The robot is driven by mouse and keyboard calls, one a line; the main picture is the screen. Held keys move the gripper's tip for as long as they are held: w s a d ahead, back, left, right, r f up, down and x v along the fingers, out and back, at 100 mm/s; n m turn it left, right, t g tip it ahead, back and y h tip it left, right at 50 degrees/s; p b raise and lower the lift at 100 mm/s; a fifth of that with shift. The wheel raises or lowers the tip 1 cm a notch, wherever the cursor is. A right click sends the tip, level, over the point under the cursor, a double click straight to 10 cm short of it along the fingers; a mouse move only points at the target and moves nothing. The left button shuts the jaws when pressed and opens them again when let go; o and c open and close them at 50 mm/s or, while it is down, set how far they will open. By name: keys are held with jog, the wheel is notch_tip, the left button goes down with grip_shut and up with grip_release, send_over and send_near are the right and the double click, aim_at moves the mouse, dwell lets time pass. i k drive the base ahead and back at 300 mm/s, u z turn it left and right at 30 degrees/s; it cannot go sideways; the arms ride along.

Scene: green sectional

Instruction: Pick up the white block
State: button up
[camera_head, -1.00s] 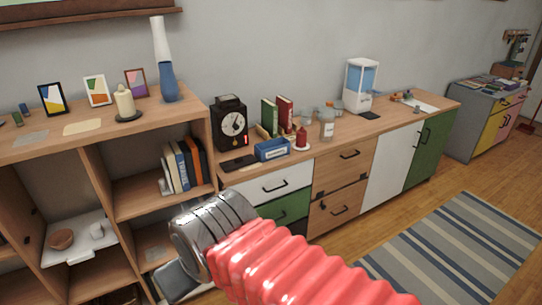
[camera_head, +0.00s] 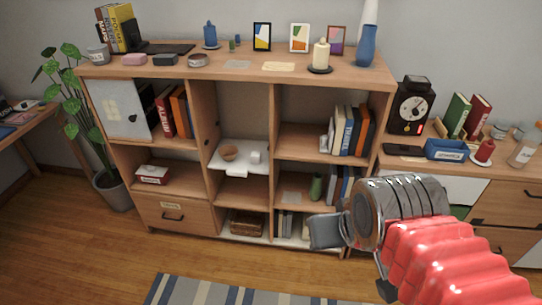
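A small white block (camera_head: 256,157) appears to sit on a white tray (camera_head: 228,162) in the middle column of the wooden shelf unit, to the right of a brown bowl (camera_head: 229,153). It is small in view, so its exact shape is hard to tell. My gripper (camera_head: 328,232) is at the lower right, in front of the shelf's lower right compartments, well apart from the block. Its grey end piece shows, but the metal wrist and red sleeve of my arm hide much of it. I cannot tell whether it is open or shut.
The shelf unit (camera_head: 205,130) has dividers around the tray's compartment. Books (camera_head: 352,131) stand in the compartment to its right, and a wicker basket (camera_head: 247,223) sits below. A striped rug (camera_head: 240,294) lies on the floor in front. The wooden floor (camera_head: 110,260) at left is clear.

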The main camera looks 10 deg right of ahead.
aim_at(255, 157)
jog(key=z, duration=1.2)
jog(key=i, duration=1.15)
jog(key=u, duration=1)
